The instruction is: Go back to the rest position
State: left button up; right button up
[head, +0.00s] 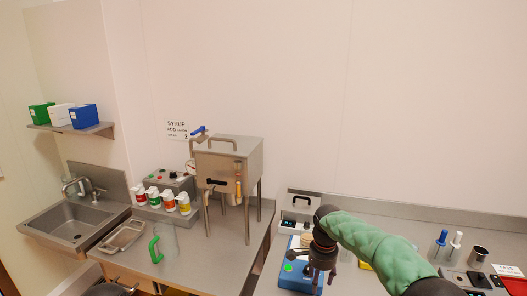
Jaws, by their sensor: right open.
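My right arm comes in from the lower right with a green sleeve. My right gripper (317,284) hangs pointing down with its fingers apart and nothing seen between them. It is over or in front of a blue device (289,276) with a green button on the right counter, and it partly hides that device. I cannot tell whether it touches it. My left gripper does not show. A dark rounded shape at the bottom left edge is too cut off to name.
A steel hopper (228,165) stands on legs on the left counter. A clear jug (166,243) with a green handle and a steel tray (122,237) are in front, near several small jars (169,202).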

jog(key=s+a+f+n+y+b, duration=0.1)
jog(key=s+a+f+n, duration=0.1)
jog(key=f, duration=0.6)
jog(key=s+a+f+n+y, duration=0.1)
jog(key=s+f, duration=0.2)
jog(key=f, duration=0.5)
jog(key=s+a+f+n+b, duration=0.1)
jog(key=s+a+f+n, duration=0.1)
jog(key=f, duration=0.6)
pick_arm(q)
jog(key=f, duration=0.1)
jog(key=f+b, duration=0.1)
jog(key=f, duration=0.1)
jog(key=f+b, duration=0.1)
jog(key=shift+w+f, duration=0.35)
pick_arm(e)
jog(key=s+f+n, duration=0.1)
jog(key=s+f, duration=0.3)
jog(key=s, duration=0.4)
jog(key=s+a+f+n+y, duration=0.1)
jog(key=s+f+n, duration=0.1)
jog(key=s+f, duration=0.3)
jog(key=s+a+f+n, duration=0.1)
jog(key=s+f, duration=0.4)
jog(key=s, duration=0.5)
jog(key=shift+s+f+n+y, duration=0.2)
jog(key=shift+s+n+y, duration=0.1)
jog(key=shift+n+y, duration=0.1)
